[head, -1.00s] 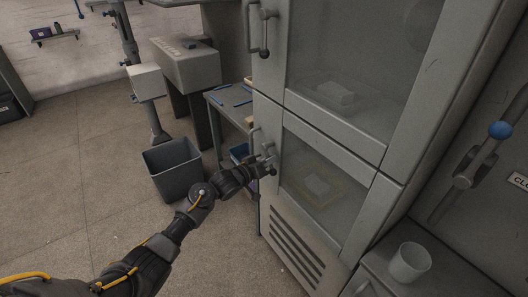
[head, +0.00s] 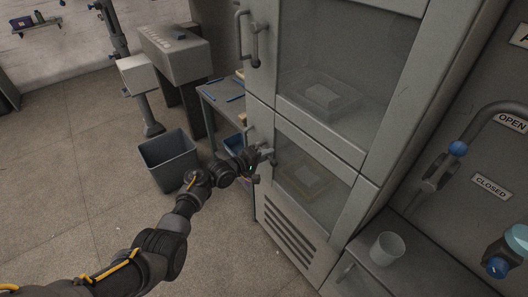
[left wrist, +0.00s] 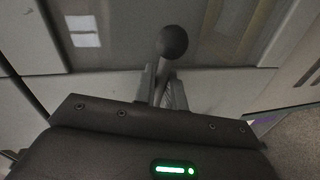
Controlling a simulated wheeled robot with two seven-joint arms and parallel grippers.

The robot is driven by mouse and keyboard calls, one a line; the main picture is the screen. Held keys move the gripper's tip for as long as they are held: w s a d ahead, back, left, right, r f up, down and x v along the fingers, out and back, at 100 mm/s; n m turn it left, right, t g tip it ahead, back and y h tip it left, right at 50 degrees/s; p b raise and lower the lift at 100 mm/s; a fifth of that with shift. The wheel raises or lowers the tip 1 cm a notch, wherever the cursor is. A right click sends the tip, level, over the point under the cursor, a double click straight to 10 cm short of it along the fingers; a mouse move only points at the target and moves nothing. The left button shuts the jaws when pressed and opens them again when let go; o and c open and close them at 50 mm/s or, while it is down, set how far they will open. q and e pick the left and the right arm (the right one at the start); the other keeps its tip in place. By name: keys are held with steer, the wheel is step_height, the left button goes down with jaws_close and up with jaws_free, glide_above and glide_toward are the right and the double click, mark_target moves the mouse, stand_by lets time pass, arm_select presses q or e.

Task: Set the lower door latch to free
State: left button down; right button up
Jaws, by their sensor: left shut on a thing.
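The cabinet's lower door (head: 310,170) is shut and has a glass window. Its lower door latch (head: 268,152) is a small grey lever at the door's left edge, below a vertical bar handle. My left gripper (head: 258,163) is at this latch. In the left wrist view the latch lever (left wrist: 172,42) ends in a dark round knob, and the gripper fingers (left wrist: 161,88) are shut on its shaft just below the knob. The gripper hides the latch's base, so I cannot tell its exact setting. My right gripper is not in view.
The upper door (head: 345,75) has its own latch and handle (head: 252,38). A grey bin (head: 168,160) and a small table (head: 222,95) stand left of the cabinet. A cup (head: 387,249) stands on a low counter at right.

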arm_select(q)
steer(key=shift+r+n, duration=0.25)
steer(key=shift+n, duration=0.05)
steer(key=shift+p, duration=0.3)
steer(key=c, duration=1.5)
jaws_free()
steer(key=shift+c, duration=0.2)
steer(key=v, duration=1.1)
steer(key=shift+p, duration=0.4)
steer(key=shift+w, duration=0.15)
